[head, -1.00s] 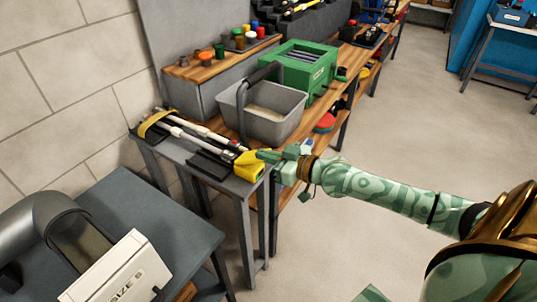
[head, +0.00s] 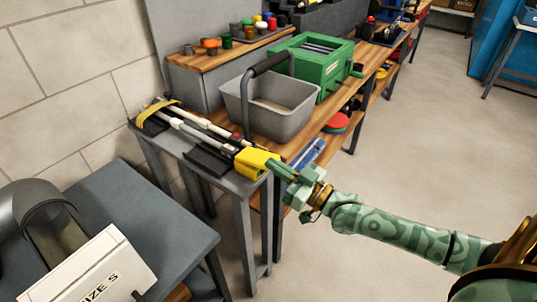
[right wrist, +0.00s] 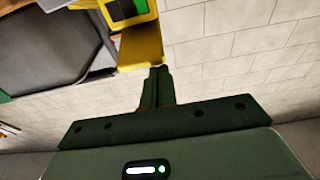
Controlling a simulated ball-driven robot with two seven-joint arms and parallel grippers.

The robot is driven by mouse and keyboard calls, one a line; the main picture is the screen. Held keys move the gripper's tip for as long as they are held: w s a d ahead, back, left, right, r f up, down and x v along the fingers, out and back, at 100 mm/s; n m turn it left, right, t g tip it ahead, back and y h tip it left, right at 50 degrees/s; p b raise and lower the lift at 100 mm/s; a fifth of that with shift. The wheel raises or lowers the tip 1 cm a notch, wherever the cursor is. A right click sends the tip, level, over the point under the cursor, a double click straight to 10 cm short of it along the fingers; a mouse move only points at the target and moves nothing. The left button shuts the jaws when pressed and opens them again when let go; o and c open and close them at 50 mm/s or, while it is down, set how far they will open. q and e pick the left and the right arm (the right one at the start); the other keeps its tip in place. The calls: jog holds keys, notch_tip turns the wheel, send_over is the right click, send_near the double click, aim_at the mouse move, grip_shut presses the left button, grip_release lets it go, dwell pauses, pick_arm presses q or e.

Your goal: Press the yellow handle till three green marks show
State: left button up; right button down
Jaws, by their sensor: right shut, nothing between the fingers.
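The yellow handle (head: 257,163) is at the near right end of a device with pale rods (head: 195,130) on a narrow grey stand. It also shows in the right wrist view (right wrist: 141,47) at the top, just beyond my fingertips. My right gripper (head: 274,166) is shut and empty, its fingertips at the handle's right end. The closed fingers also show in the right wrist view (right wrist: 158,76). Whether they touch the handle I cannot tell. In that view a dark panel with green patches (right wrist: 118,11) sits by the handle, cut by the frame edge. My left gripper is out of view.
A grey basket (head: 278,112) with a dark handle stands behind the device on the wooden bench. A green box (head: 322,68) is beyond it. A blue-grey table (head: 130,215) with a white box (head: 100,275) is at the near left. The floor to the right is clear.

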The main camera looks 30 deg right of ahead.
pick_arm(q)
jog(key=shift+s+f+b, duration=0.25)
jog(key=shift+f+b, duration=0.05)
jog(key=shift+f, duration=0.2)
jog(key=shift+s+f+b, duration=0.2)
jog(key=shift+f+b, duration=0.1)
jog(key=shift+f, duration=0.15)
pick_arm(e)
jog(key=shift+s+d+f+t, duration=0.15)
jog(key=shift+f+t, duration=0.35)
jog(key=shift+f, duration=0.75)
jog(key=shift+s+f, duration=0.1)
jog(key=shift+f, duration=0.2)
notch_tip(320, 180, up, 6)
jog(key=p, duration=0.5)
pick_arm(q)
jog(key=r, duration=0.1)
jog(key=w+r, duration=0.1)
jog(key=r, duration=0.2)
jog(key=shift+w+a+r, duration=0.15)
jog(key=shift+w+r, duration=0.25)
pick_arm(e)
jog(key=f+v, duration=0.2)
jog(key=v, duration=0.8)
jog(key=shift+f, duration=0.2)
jog(key=shift+r, duration=0.1)
